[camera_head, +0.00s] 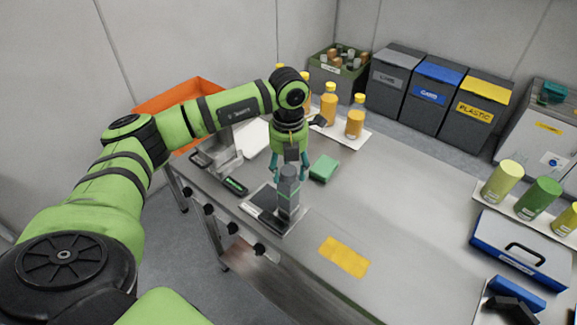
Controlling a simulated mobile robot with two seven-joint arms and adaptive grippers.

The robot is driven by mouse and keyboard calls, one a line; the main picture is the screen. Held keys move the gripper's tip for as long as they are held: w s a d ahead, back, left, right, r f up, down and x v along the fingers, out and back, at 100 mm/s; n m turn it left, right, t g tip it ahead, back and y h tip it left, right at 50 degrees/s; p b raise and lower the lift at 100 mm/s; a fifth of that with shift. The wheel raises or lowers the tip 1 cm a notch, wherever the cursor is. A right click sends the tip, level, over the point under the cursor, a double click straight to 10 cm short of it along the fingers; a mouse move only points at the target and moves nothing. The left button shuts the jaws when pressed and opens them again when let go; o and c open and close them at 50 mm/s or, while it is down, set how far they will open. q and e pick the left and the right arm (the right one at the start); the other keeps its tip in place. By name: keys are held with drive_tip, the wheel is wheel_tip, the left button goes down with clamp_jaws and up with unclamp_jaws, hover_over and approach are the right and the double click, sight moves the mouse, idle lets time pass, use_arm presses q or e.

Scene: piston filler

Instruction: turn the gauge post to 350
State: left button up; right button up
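The gauge post (288,192) is a grey upright cylinder with a narrower top. It stands on a flat dark and silver base (262,206) near the table's front left edge. My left gripper (290,174) points down from above, with its teal fingers on either side of the post's top. The fingers look spread, with small gaps to the post, so it appears open around it. Any scale marks or reading on the post are too small to read. My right gripper is not in view.
A green block (323,168) lies just behind the post, and a yellow mat (344,257) lies to its front right. Orange bottles (355,117) stand on a white tray at the back. A blue case (518,250) is at the right. The middle table is clear.

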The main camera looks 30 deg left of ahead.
use_arm(q)
drive_tip(key=c, duration=0.7)
drive_tip(key=shift+o, duration=0.2)
drive_tip(key=m+b, duration=0.3)
drive_tip(key=shift+f, duration=0.2)
drive_tip(key=m+b, duration=0.3)
drive_tip(key=m, duration=0.1)
drive_tip(key=shift+m, duration=0.3)
drive_tip(key=m+b, duration=0.3)
drive_tip(key=m, duration=0.2)
drive_tip(key=m+b, duration=0.1)
drive_tip(key=m, duration=0.4)
drive_tip(key=shift+r+b, duration=0.15)
drive_tip(key=shift+b, duration=0.15)
drive_tip(key=shift+m, duration=0.3)
